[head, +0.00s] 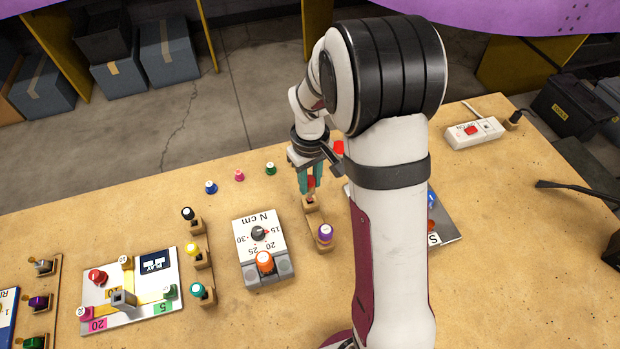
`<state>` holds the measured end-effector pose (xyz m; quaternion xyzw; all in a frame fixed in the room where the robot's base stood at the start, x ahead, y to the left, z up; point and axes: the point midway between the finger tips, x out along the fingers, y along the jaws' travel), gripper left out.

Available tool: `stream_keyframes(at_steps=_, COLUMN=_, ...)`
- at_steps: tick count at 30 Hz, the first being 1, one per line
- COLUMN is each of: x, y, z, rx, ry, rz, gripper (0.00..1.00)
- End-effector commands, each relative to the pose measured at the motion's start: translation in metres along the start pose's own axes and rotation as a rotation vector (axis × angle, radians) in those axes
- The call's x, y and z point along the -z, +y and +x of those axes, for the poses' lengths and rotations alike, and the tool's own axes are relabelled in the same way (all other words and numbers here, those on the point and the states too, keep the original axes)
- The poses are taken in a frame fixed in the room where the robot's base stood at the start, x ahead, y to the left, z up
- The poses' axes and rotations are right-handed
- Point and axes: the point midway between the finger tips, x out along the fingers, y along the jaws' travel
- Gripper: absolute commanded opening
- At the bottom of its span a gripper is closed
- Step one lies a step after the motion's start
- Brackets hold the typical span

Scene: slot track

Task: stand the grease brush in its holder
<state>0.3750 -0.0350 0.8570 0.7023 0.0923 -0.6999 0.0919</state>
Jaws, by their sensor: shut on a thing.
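My gripper (309,186) points down at the middle of the table, with teal fingers. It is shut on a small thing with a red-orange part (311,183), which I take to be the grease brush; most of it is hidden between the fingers. Right below the fingers is the far end of a small wooden holder (318,219). A purple-topped tool (325,234) stands in the holder's near end. I cannot tell whether the held thing is inside the holder or just above it.
A torque box (262,245) with a dial and an orange knob stands left of the holder. A wooden rack (205,258) with several capped tools is further left. Blue, pink and green pegs stand behind. My arm covers part of a panel at the right. A power strip (473,132) lies back right.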

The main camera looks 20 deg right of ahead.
Motion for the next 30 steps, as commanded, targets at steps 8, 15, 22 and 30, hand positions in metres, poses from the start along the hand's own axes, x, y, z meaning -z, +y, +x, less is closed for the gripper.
stream_keyframes(at_steps=8, x=0.000, y=0.000, z=0.007, rx=0.001, ry=-0.001, rz=0.000, gripper=0.00)
stream_keyframes(at_steps=15, x=0.000, y=0.000, z=0.015, rx=0.000, ry=-0.001, rz=0.000, gripper=0.00)
stream_keyframes(at_steps=22, x=-0.001, y=0.000, z=0.021, rx=0.000, ry=-0.001, rz=-0.001, gripper=0.00)
stream_keyframes(at_steps=30, x=0.000, y=0.000, z=0.022, rx=0.000, ry=-0.001, rz=0.000, gripper=0.00)
